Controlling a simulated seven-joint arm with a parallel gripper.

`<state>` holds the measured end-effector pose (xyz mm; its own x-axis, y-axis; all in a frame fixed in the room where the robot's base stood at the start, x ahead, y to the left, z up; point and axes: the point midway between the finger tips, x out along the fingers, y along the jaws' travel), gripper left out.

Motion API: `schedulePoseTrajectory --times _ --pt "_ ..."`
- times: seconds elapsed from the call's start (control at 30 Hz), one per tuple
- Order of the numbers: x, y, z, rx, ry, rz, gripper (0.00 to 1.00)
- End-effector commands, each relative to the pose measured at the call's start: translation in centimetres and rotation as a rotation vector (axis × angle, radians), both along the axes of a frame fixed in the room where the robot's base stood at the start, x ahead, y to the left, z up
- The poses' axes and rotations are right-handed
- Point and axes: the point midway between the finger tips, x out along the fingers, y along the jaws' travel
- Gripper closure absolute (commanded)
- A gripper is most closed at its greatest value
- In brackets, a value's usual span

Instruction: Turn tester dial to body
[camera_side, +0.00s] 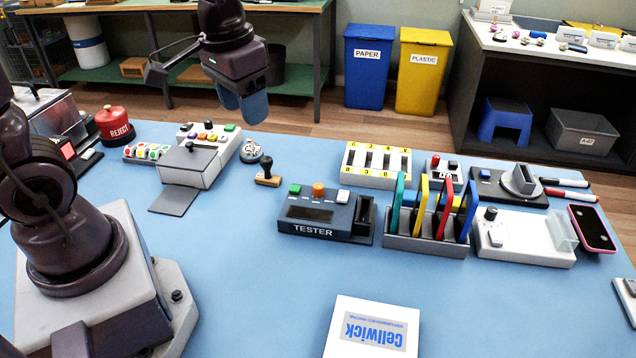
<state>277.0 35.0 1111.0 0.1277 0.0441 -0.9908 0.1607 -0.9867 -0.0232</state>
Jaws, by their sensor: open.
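The tester (300,231) is a dark blue-grey box labelled TESTER, in the middle of the blue table. On its top are an orange dial (318,190), a green button (295,188) and a white button (343,196). Small marks lie below these controls but are too small to read, so I cannot tell the dial's setting. A dark slot (364,212) is at its right end. My gripper (242,102) is open and empty, high above the table's far edge, up and left of the tester, touching nothing.
A rack of coloured phones (428,243) stands close to the tester's right. A white Cellwick box (345,318) lies in front.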

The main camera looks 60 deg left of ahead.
Motion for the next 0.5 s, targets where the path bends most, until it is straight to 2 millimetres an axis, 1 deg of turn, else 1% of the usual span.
schedulePoseTrajectory --times 0.03,0.1,0.17,0.3,0.4,0.5 --pt "1.4 0.6 -1.3 -0.010 0.039 0.030 0.50" --pt "3.3 1.3 -3.0 -0.024 0.078 0.073 0.50" --pt "4.9 1.8 -4.6 -0.037 0.108 0.111 0.50" --pt "8.5 3.1 -8.7 -0.076 0.158 0.213 0.50" --pt "10.7 3.7 -11.3 -0.101 0.171 0.285 0.50" --pt "12.9 4.1 -12.8 -0.119 0.157 0.355 0.50"
